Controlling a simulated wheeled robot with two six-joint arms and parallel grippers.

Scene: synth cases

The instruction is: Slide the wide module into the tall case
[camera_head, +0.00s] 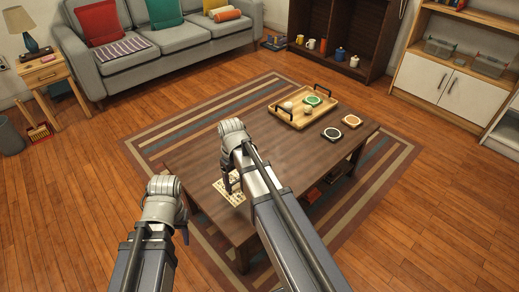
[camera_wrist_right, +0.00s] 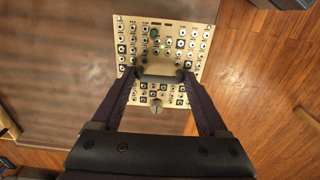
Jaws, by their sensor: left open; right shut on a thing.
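A cream panel module (camera_wrist_right: 170,35) with rows of jacks, a green knob and a silver knob fills the middle of the right wrist view. My right gripper (camera_wrist_right: 158,77) is shut on it, its fingers at both ends of a dark bar across the panel. In the head view the module (camera_head: 236,198) shows below my right gripper (camera_head: 229,182), over the table's near-left edge; I cannot tell whether it touches the table. My left gripper (camera_head: 186,234) is open, left of the table and apart from the module; its fingers are mostly hidden. I cannot make out a tall case.
The brown table (camera_head: 290,160) carries a wooden tray (camera_head: 284,119) with black handles, plus a black coaster (camera_head: 331,133) and an orange-topped coaster (camera_head: 351,120) at its far right. The table's middle is bare. A grey sofa (camera_head: 150,40) and a dark shelf (camera_head: 345,30) stand behind.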

